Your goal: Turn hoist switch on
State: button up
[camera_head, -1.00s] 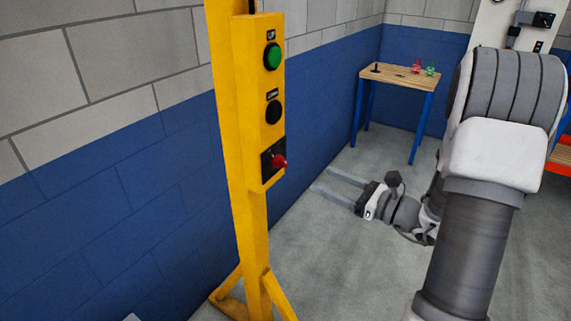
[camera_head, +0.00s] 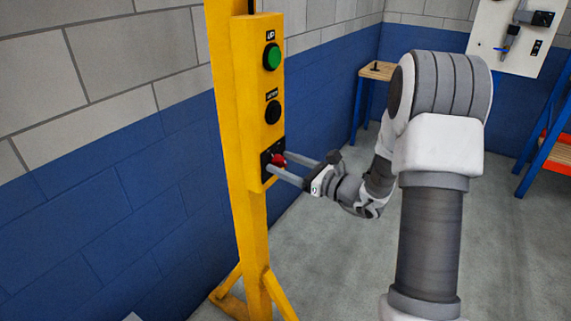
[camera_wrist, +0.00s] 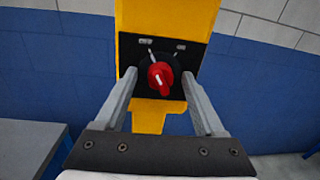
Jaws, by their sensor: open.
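The hoist switch is a red rotary knob (camera_wrist: 160,78) on a black plate (camera_wrist: 128,50) low on a yellow control box (camera_head: 259,95). The knob also shows in the head view (camera_head: 278,160). My gripper (camera_wrist: 160,92) is open, its two fingers pointing at the panel, one on each side of the knob. In the head view my gripper (camera_head: 282,165) has its fingertips close to the black plate. I cannot tell whether the fingers touch the knob. The knob's pointer mark is small and slightly tilted in the wrist view.
Above the knob are a black button (camera_head: 273,111) and a green button (camera_head: 272,57). The box is on a yellow post (camera_head: 254,235) beside a blue and grey wall. A wooden table (camera_head: 378,70) stands behind, partly hidden by my arm. The floor right of the post is clear.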

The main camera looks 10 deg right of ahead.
grip_shut()
jog(key=shift+r+m+p, duration=0.1)
jog(key=shift+m+p, duration=0.2)
jog(key=shift+p, duration=0.1)
jog(key=shift+m+p, duration=0.6)
jog(key=shift+d+m+g+p, duration=0.1)
jog(key=shift+m+g+p, duration=0.4)
jog(key=shift+m+p, duration=4.35)
